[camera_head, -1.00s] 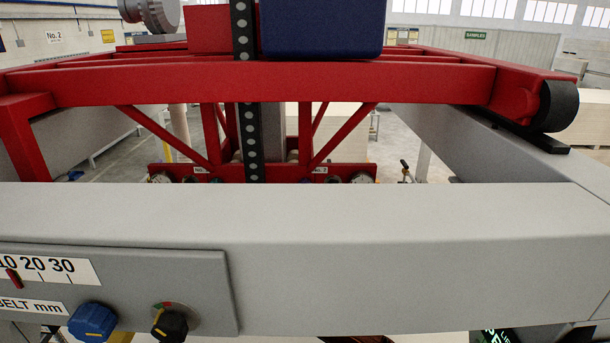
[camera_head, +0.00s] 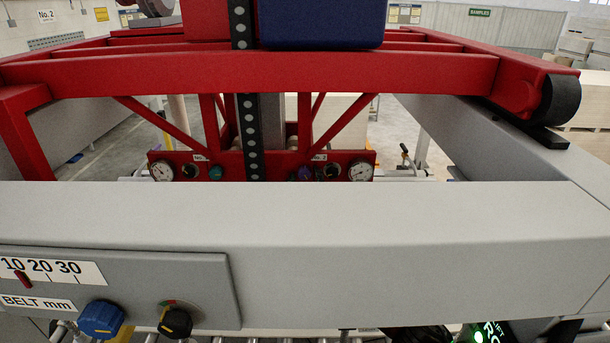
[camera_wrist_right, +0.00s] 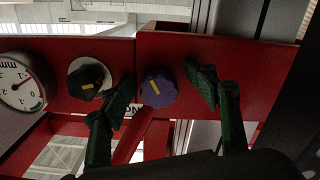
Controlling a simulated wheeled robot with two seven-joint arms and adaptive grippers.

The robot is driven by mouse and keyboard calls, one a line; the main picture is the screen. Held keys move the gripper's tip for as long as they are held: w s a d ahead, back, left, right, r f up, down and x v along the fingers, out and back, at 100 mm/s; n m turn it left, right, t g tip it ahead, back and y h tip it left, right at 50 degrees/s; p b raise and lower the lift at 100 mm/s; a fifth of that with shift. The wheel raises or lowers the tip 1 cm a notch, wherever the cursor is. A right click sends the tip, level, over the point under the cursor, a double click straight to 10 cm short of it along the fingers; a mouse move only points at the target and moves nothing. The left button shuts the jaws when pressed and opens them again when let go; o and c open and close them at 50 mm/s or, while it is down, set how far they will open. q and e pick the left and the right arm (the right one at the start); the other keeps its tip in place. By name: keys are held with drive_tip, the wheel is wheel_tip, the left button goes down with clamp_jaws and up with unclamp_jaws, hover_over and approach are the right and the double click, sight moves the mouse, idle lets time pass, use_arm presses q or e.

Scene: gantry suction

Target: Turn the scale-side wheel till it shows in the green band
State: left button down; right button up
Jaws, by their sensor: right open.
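My right gripper (camera_wrist_right: 160,82) is open in the right wrist view, with dark green fingers on either side of a purple knob (camera_wrist_right: 157,88) with a yellow mark. I cannot tell whether they touch it. Beside it are a black knob (camera_wrist_right: 88,82) with a yellow pointer and a round white dial (camera_wrist_right: 18,83). In the head view the purple knob (camera_head: 305,174) sits on the red gantry panel near the No. 2 label. My left gripper is out of view.
A grey beam (camera_head: 330,230) crosses the near side. Its panel holds a belt scale (camera_head: 50,270), a blue knob (camera_head: 101,318) and a black knob (camera_head: 175,322). A second dial (camera_head: 162,171) and a teal knob (camera_head: 215,173) are on the panel's left half.

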drive_tip(key=shift+s+d+r, duration=0.1)
drive_tip(key=shift+s+r, duration=0.05)
drive_tip(key=shift+s, duration=0.05)
drive_tip(key=shift+s+r, duration=0.2)
drive_tip(key=shift+s, duration=0.25)
drive_tip(key=c, duration=0.3)
drive_tip(key=shift+w+f, duration=0.15)
drive_tip(key=shift+w, duration=0.1)
drive_tip(key=shift+c, duration=2.4)
drive_tip(key=c, duration=0.4)
drive_tip(key=shift+n+b, duration=0.4)
drive_tip(key=shift+n, duration=0.1)
drive_tip(key=shift+n+b, duration=0.3)
drive_tip(key=shift+n, duration=0.3)
drive_tip(key=n, duration=0.3)
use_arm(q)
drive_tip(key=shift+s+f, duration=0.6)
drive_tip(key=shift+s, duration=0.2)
use_arm(e)
drive_tip(key=shift+n, duration=1.2)
